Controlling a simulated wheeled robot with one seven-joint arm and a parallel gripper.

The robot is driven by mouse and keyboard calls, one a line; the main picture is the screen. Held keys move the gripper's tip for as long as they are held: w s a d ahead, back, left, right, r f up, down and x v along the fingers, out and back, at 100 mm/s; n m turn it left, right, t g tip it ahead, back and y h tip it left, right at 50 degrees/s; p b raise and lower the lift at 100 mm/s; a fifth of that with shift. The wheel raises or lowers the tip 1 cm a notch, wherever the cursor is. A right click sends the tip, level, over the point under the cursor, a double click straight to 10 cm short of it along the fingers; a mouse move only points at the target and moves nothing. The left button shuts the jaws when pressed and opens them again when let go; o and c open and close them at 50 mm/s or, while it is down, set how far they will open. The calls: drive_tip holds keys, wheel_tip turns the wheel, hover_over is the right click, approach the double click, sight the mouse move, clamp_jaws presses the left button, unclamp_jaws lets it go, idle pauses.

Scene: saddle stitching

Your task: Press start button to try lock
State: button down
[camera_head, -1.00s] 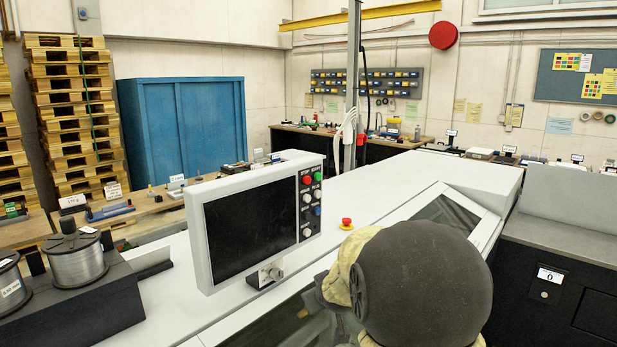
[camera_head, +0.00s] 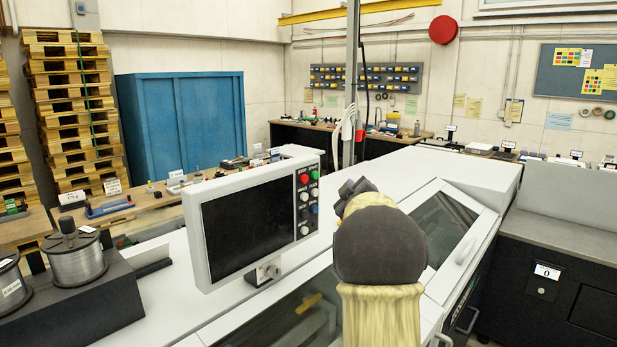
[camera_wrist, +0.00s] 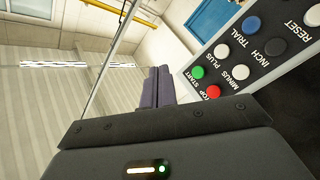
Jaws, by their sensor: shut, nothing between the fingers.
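The control panel (camera_head: 262,222) stands on the white machine, with a dark screen and a column of buttons at its right edge. The green start button (camera_head: 314,175) is at the top right of that column, beside the red stop button (camera_head: 304,179). In the wrist view the green start button (camera_wrist: 198,72) is labelled START, next to the red button (camera_wrist: 214,91). My gripper (camera_wrist: 158,70) is shut and empty, its fingertips left of the green button and apart from it in the picture. In the head view my gripper (camera_head: 357,187) is right of the panel, partly hidden by my wrist.
The machine's windowed cover (camera_head: 442,228) is behind and right of my arm. Wire spools (camera_head: 78,262) stand at the left.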

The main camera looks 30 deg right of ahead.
sight(315, 175)
drive_tip(key=w+a+p, duration=0.3)
drive_tip(key=w, duration=0.5)
idle(0.4)
drive_tip(key=shift+f, duration=0.1)
idle(1.9)
drive_tip(key=shift+w+a, duration=0.1)
drive_tip(key=shift+w, duration=0.5)
drive_tip(key=shift+w+a, duration=0.15)
drive_tip(key=shift+w, duration=0.3)
idle(0.8)
drive_tip(key=shift+s+d+b, duration=0.3)
drive_tip(key=shift+s+b, duration=0.55)
